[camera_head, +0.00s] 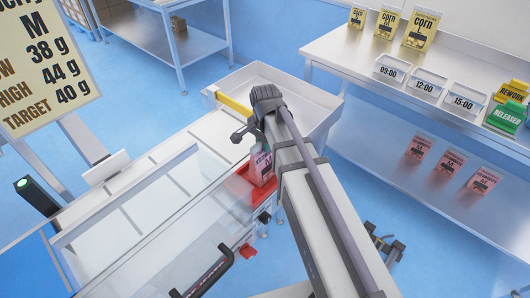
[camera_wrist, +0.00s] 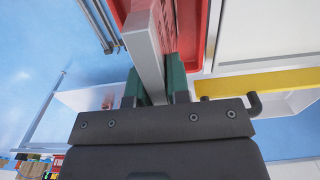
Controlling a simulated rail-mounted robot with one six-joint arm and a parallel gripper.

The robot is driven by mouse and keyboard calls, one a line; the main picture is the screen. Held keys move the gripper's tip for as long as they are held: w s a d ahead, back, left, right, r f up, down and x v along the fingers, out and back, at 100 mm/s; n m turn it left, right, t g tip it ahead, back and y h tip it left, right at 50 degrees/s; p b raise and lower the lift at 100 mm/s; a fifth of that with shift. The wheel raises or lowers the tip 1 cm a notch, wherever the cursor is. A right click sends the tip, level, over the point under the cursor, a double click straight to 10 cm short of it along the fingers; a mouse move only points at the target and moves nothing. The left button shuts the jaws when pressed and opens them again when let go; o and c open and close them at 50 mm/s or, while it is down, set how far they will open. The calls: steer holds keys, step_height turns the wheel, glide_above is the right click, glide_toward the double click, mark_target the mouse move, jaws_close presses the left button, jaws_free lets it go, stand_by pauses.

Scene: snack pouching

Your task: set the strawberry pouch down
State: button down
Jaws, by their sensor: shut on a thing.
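The pink strawberry pouch (camera_head: 262,168) stands roughly upright at the red tray (camera_head: 243,188), beneath my gripper (camera_head: 259,149). Its lower end is at the tray; I cannot tell whether it touches the tray floor. In the wrist view, my gripper's green fingertips (camera_wrist: 155,88) are shut on the pouch, whose pinkish printed face (camera_wrist: 165,22) shows at the top beside a pale grey edge. The red tray wall (camera_wrist: 212,25) shows just to the right of it. The print is too small to read.
A clear guard (camera_head: 160,225) and a white belt line (camera_head: 120,205) lie left of the tray. A white bin (camera_head: 300,88) with a yellow bar (camera_head: 233,104) stands behind. A steel table (camera_head: 345,52) at right holds corn pouches and time-marked boxes; several pink pouches (camera_head: 450,162) stand on its lower shelf.

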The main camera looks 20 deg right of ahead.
steer(key=shift+f, duration=0.35)
steer(key=c, duration=1.1)
jaws_free()
steer(key=shift+r, duration=0.15)
step_height(320, 180, up, 13)
steer(key=p, duration=1.2)
steer(key=shift+f+p, duration=0.2)
steer(key=shift+p, duration=0.2)
steer(key=shift+s+f, duration=0.15)
steer(key=shift+s+f+n+b, duration=0.2)
steer(key=shift+s+n+b, duration=0.05)
steer(key=shift+s+n, duration=2.6)
steer(key=shift+s+f+n+b, duration=0.2)
steer(key=shift+s+n+b, duration=0.05)
steer(key=shift+s+n, duration=2.6)
